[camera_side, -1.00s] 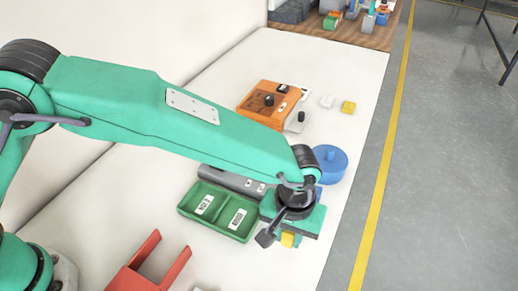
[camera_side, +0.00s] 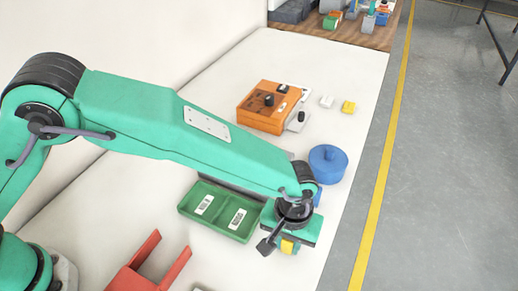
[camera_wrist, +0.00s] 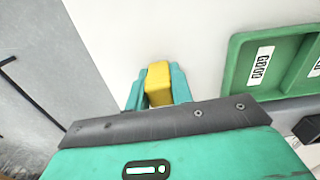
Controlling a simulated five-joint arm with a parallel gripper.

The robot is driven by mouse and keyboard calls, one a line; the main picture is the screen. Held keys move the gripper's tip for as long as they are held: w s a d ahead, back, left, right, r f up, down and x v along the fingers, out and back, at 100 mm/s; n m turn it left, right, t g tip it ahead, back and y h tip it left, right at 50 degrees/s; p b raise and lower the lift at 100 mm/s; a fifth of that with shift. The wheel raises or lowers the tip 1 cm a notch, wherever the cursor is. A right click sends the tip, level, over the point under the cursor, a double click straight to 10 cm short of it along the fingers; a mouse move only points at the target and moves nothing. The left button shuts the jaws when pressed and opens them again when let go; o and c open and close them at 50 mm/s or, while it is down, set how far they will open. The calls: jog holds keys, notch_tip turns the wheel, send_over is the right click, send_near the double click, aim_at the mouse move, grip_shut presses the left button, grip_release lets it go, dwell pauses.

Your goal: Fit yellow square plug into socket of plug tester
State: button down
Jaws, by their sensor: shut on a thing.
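My gripper (camera_wrist: 159,92) is shut on a yellow block-like plug (camera_wrist: 159,82), held between its two teal fingers. In the side view the gripper (camera_side: 288,248) is at the lower right, just right of the green tray, with a bit of the yellow plug (camera_side: 288,246) showing under it. The plug's lower end is hard to see. An orange box (camera_side: 262,108) with black knobs, perhaps the plug tester, stands farther back on the table. I cannot make out a socket on it.
The green two-part tray (camera_side: 218,211) holds white labels. A blue round lidded pot (camera_side: 328,165) stands behind my gripper. A red bracket (camera_side: 150,265) lies at the front. A white block (camera_side: 327,101) and another yellow block (camera_side: 348,106) lie beyond. The table's right edge is close to my gripper.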

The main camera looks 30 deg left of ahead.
jog(key=shift+f, duration=0.15)
jog(key=c, duration=1.2)
grip_release()
jog(key=shift+c, duration=0.2)
jog(key=shift+r, duration=3.85)
jog(key=shift+s, duration=0.1)
